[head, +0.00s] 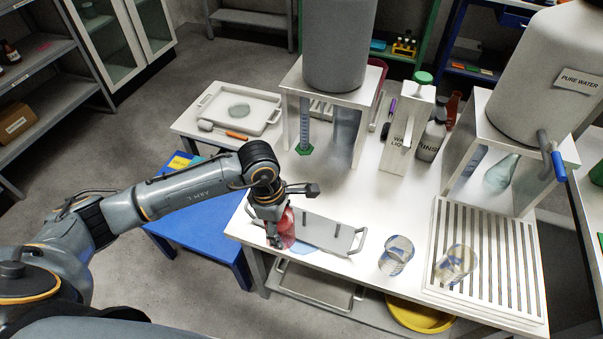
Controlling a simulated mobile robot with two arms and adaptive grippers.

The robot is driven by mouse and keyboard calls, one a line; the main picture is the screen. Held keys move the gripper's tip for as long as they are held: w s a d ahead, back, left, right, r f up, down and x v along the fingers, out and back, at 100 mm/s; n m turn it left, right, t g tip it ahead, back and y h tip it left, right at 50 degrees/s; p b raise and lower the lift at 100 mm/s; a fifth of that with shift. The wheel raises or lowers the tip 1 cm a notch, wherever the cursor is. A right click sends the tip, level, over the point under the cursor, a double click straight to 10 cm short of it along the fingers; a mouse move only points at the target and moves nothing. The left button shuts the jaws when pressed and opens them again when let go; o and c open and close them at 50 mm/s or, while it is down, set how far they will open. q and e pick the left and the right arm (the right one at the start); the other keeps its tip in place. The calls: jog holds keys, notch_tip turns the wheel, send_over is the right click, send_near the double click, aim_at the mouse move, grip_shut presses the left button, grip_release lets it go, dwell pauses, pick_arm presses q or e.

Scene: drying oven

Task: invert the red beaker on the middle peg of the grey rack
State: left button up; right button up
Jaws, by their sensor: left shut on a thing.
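The red beaker (288,229) is at the front left of the white table, mostly hidden behind my left gripper (274,241). My left gripper points down and is shut on the red beaker. I cannot tell whether the beaker is upright or inverted, or whether it touches what is below it. A low grey rack (325,234) with bent metal bars at its ends lies right beside and behind the beaker. Its pegs cannot be made out; the middle is partly hidden by the gripper and beaker. My right gripper is not in view.
A white bottle carrier (405,140) and a tank stand (360,97) are behind. A blue stool (203,235) is left of the table.

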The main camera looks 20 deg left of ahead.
pick_arm(q)
jog(key=w+d+r+n+t+p, duration=0.1)
jog(key=w+r+n+t+p, duration=0.3)
jog(key=n, duration=0.7)
notch_tip(320, 180, up, 2)
jog(key=n+g+y+p, duration=0.2)
jog(key=n+g+y, duration=0.1)
jog(key=n, duration=1)
send_over(304, 212)
jog(key=shift+w+a+r+n, duration=0.25)
jog(key=shift+w+n, duration=0.25)
jog(key=shift+n, duration=0.3)
jog(key=shift+f, duration=0.1)
notch_tip(304, 212, down, 12)
jog(key=b, duration=1)
jog(key=shift+f+b, duration=0.35)
jog(key=shift+f, duration=0.1)
jog(key=shift+f, duration=0.25)
